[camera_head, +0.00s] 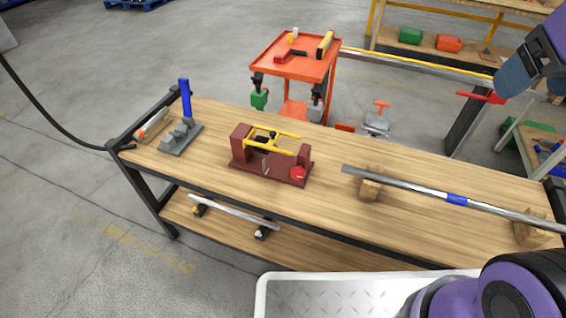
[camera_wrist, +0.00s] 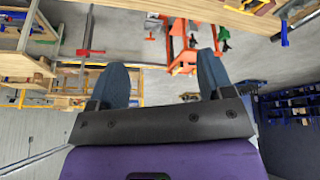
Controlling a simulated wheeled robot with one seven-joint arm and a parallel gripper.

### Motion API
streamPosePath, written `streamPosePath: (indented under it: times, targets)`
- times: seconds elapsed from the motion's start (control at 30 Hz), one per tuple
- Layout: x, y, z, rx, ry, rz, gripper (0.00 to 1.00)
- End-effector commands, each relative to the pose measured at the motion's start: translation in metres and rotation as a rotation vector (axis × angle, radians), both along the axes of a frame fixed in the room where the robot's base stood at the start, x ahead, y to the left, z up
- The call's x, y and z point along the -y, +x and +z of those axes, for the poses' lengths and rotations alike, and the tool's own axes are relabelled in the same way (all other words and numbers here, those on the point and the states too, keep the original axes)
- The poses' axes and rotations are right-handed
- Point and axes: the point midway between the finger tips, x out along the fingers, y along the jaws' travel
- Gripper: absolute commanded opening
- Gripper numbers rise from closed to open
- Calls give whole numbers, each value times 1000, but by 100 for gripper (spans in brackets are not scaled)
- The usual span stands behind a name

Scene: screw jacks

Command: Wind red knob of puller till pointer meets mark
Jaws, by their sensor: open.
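The puller (camera_head: 268,160) is a dark red frame with a yellow part on top, standing upright on the wooden bench. Its red knob (camera_head: 298,173) is at the right end, on the front face. The pointer and mark are too small to tell apart. My gripper (camera_wrist: 163,78) shows in the wrist view with two blue-grey fingers spread apart and nothing between them. In the head view my gripper is high at the right edge, well away from the puller and above the bench.
A grey device with a blue handle (camera_head: 186,98) stands at the bench's left end. A long metal bar (camera_head: 420,189) rests on wooden blocks at the right. A dark post with a red handle (camera_head: 468,120) rises behind the bench. An orange cart (camera_head: 285,66) stands beyond.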

Motion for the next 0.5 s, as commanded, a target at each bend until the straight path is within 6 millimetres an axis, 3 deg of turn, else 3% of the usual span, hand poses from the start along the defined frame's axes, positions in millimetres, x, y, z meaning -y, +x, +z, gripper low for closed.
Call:
streamPosePath:
  times: [0.5]
  targets:
    - [-30, 87, -68, -360, -353, 498, 74]
